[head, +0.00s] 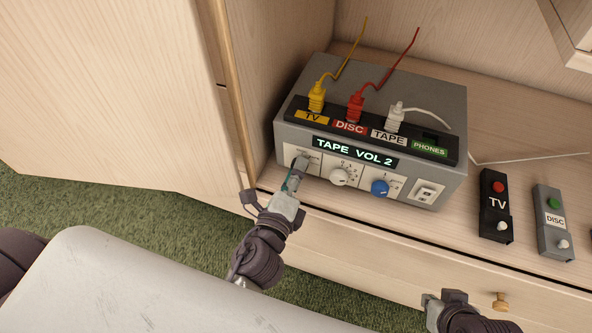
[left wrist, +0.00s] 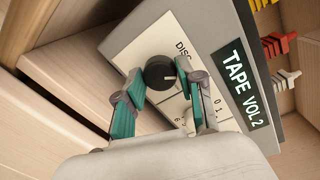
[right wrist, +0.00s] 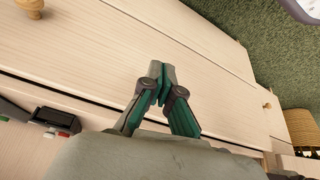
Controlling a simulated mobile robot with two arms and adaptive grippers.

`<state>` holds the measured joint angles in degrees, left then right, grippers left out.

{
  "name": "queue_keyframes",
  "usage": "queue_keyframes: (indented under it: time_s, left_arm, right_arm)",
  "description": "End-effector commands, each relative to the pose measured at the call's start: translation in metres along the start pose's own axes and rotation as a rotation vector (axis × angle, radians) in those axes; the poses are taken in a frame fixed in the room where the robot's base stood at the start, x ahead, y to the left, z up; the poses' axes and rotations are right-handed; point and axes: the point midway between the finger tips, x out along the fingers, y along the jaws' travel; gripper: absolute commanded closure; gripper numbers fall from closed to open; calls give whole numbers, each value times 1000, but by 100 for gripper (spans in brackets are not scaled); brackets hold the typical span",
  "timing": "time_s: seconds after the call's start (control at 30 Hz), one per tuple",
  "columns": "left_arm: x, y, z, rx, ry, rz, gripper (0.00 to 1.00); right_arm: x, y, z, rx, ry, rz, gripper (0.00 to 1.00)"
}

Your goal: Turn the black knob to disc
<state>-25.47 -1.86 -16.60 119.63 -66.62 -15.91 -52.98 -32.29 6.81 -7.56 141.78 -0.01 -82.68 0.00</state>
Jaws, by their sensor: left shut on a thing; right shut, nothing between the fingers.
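The grey selector box (head: 372,83) stands on the wooden shelf, and its green-lit display (head: 355,151) reads "TAPE VOL 2". The black knob (left wrist: 159,72) is round with a short pale mark pointing right in the left wrist view. A "DISC" label (left wrist: 182,55) is printed beside it on the white panel. My left gripper (head: 299,166) is shut on the black knob, with teal fingers (left wrist: 161,93) on either side; in the head view the gripper hides most of the knob. My right gripper (right wrist: 160,84) is shut and empty, low in front of the wooden drawers.
A white knob (head: 339,176) and a blue knob (head: 380,187) sit right of my left gripper, then a rocker switch (head: 427,193). Yellow (head: 316,97), red (head: 355,107) and white (head: 395,117) plugs stand on top. TV (head: 496,205) and DISC (head: 554,222) switch boxes lie right.

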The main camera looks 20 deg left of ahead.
Motion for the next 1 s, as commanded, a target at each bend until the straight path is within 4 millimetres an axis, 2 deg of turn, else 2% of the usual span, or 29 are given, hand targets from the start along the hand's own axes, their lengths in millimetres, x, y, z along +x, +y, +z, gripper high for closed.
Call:
queue_keyframes:
  time_s: [0.33, 0.7, 1.0]
  left_arm:
    - [0, 0, 1, -309, 18, 6, 97]
    - [0, 1, 1, -514, 32, 8, 97]
    - [0, 2, 1, -568, 35, 10, 97]
  right_arm:
    - [-10, 4, 34, 7, -159, 7, 100]
    - [-16, 4, 29, 6, -151, 8, 100]
    - [-17, 4, 28, 6, -151, 8, 100]
